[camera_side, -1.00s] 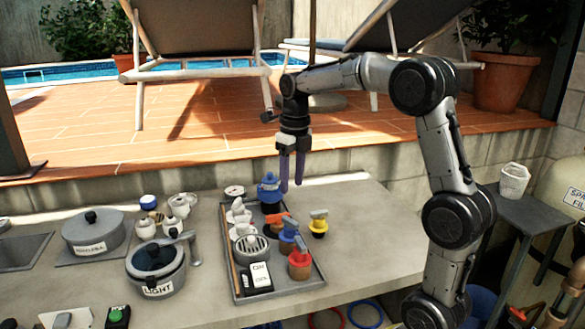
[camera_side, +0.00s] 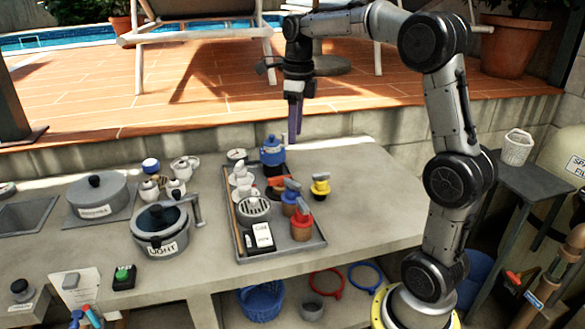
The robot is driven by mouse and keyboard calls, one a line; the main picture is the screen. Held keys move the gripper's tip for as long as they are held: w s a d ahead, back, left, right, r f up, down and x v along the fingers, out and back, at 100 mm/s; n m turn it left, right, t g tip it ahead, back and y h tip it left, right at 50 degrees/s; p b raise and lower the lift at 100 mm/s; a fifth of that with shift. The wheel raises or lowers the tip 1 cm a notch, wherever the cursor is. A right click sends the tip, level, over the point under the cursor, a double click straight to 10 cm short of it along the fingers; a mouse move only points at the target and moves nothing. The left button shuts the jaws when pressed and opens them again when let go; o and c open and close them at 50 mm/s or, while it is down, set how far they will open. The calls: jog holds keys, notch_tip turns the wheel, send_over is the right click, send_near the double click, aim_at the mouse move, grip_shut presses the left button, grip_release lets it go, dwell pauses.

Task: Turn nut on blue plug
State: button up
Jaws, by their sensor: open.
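Two blue pieces stand on the dark tray (camera_side: 318,246). A rounded blue one (camera_side: 272,151) is at the tray's back. A blue-bodied one (camera_side: 290,200) with a bar-like top stands among the coloured plugs farther forward. I cannot tell which one the task means, and no nut can be made out at this size. My gripper (camera_side: 295,139) points down with purple fingers, open and empty. In the picture its tips are just right of the rear blue piece, apparently above and apart from it. The gap between the fingers is hard to see from this side.
A red plug (camera_side: 302,226) and an orange one (camera_side: 277,182) stand on the tray; a yellow one (camera_side: 320,185) is by its right edge. A lidded pot (camera_side: 160,229) is left of the tray. The counter's right part (camera_side: 375,190) is clear.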

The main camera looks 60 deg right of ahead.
aim_at(292, 182)
jog(key=f+n, duration=0.4)
jog(key=n, duration=0.6)
jog(key=f+n, duration=0.5)
jog(key=n, duration=0.5)
jog(key=w+f+n, duration=0.1)
jog(key=f+n, duration=0.4)
jog(key=n, duration=0.5)
jog(key=shift+d+n+g, duration=0.1)
jog(key=shift+n+g, duration=0.2)
grip_shut()
